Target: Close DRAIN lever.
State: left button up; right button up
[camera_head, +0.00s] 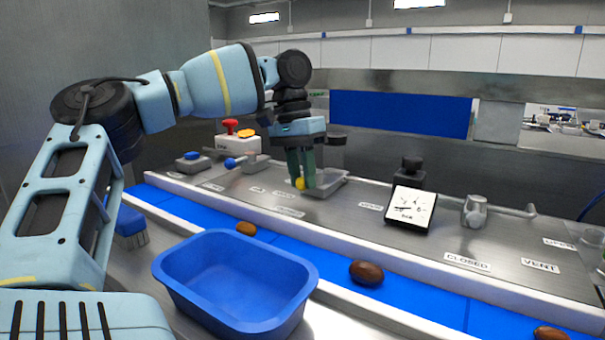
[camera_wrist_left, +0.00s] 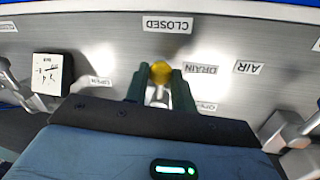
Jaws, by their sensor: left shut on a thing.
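My left gripper (camera_head: 301,183) reaches down over the metal counter behind the conveyor. Its green fingers are shut on the yellow knob of the DRAIN lever (camera_head: 299,184). In the left wrist view, the yellow knob (camera_wrist_left: 160,70) sits between the fingertips of the gripper (camera_wrist_left: 160,80), with a short piece of the metal handle behind it. The knob points toward the CLOSED label (camera_wrist_left: 168,24), with a gap between them. The DRAIN label (camera_wrist_left: 201,69) lies beside the fingers. The lever's base is hidden by the gripper. My right gripper is not in view.
A blue-knobbed lever (camera_head: 232,162) and a red-knobbed valve (camera_head: 230,127) stand to the left. A gauge (camera_head: 409,209) and the VENT lever (camera_head: 510,210) stand to the right. In front are the blue conveyor (camera_head: 330,257) with dates and a blue bin (camera_head: 172,287).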

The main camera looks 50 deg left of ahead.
pick_arm(q)
jog(key=o, duration=1)
jog(key=shift+s+a+r+b, duration=0.1)
jog(key=shift+a+r, duration=0.15)
jog(key=shift+r, duration=1.05)
jog(key=shift+w+a+r+b, duration=0.1)
jog(key=shift+a+r, duration=0.2)
jog(key=shift+r, duration=0.95)
jog(key=shift+s+a+r+b, duration=0.1)
jog(key=shift+a+r, duration=0.15)
jog(key=shift+r, duration=1.05)
